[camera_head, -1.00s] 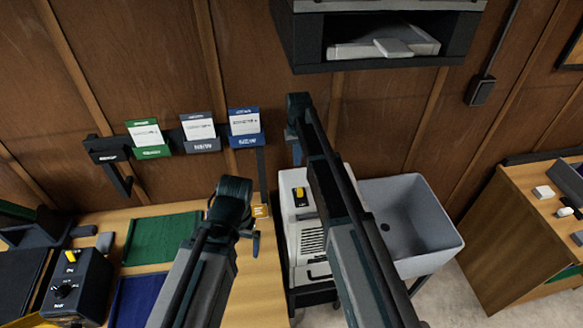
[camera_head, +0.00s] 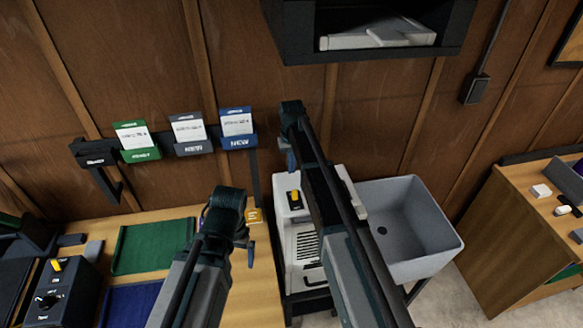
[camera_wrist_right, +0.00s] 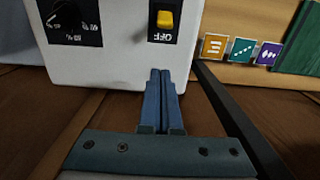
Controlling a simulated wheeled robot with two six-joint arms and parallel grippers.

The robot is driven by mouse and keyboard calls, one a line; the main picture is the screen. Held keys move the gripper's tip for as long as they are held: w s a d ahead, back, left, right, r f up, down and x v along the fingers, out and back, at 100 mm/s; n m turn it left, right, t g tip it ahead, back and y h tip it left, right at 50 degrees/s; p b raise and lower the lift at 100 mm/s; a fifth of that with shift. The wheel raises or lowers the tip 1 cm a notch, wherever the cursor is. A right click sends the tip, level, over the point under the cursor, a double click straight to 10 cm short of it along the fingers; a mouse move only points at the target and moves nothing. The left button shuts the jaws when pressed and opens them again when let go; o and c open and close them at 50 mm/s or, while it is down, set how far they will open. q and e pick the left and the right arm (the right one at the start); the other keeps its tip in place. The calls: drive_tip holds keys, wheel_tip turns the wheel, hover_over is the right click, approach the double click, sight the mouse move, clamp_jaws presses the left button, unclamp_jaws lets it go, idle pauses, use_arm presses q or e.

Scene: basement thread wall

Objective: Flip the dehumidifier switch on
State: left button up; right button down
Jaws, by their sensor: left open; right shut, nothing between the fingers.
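The dehumidifier (camera_head: 305,240) is a white unit with a dark grille, standing between the wooden bench and the grey sink. On its top is a black plate with a yellow switch (camera_head: 294,196). In the right wrist view, the yellow switch (camera_wrist_right: 165,20) sits beside an upside-down OFF label, with a dial plate (camera_wrist_right: 70,20) to its left. My right gripper (camera_head: 290,158) is above and behind the switch in the head view. In its wrist view its shut, empty fingers (camera_wrist_right: 164,75) point towards the switch panel; contact cannot be told. My left gripper (camera_head: 251,256) is open over the bench's right edge.
A grey sink (camera_head: 430,220) stands right of the dehumidifier. A black control box with another yellow switch (camera_head: 57,265) is on the bench at left. Card holders (camera_head: 192,147) are on the wall. A dark shelf (camera_head: 350,55) hangs above my right arm.

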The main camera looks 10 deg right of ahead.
sight(292, 186)
wheel_tip(292, 186, down, 6)
drive_tip(key=b, duration=0.5)
drive_tip(key=shift+f, duration=0.2)
drive_tip(key=s, duration=0.1)
drive_tip(key=s+r+p, duration=0.1)
drive_tip(key=s, duration=0.1)
drive_tip(key=shift+s+r, duration=0.2)
drive_tip(key=shift+r, duration=0.1)
drive_tip(key=shift+s+r, duration=0.1)
drive_tip(key=shift+s, duration=0.15)
